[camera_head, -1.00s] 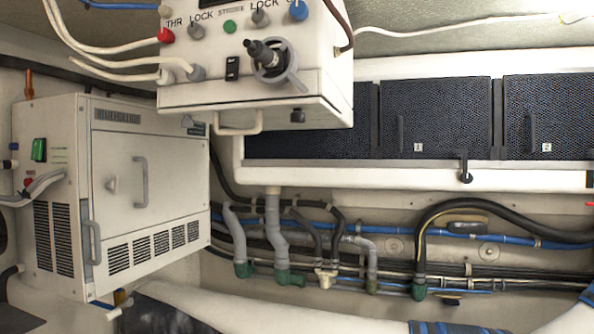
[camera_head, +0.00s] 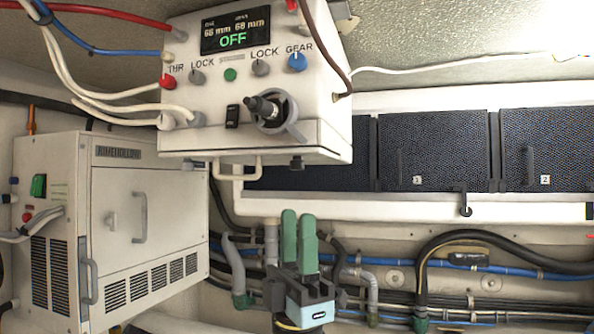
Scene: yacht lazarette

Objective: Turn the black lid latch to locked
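The white control box (camera_head: 215,100) hangs at the upper middle. A black hook-shaped fitting (camera_head: 465,205) hangs on the white ledge below the dark locker doors; I cannot tell from the view alone which one is the lid latch. My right gripper (camera_head: 298,228), with green fingers pointing up, is below the box and touches nothing visible. The fingers are close together with a narrow gap, and nothing shows between them. My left gripper is out of view.
A white cabinet (camera_head: 120,170) with grey handles stands at the left. Pipes and hoses (camera_head: 450,262) run along the wall behind and right of my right gripper. A black knob lever (camera_head: 268,108) juts from the control box front. Room is free between gripper and box.

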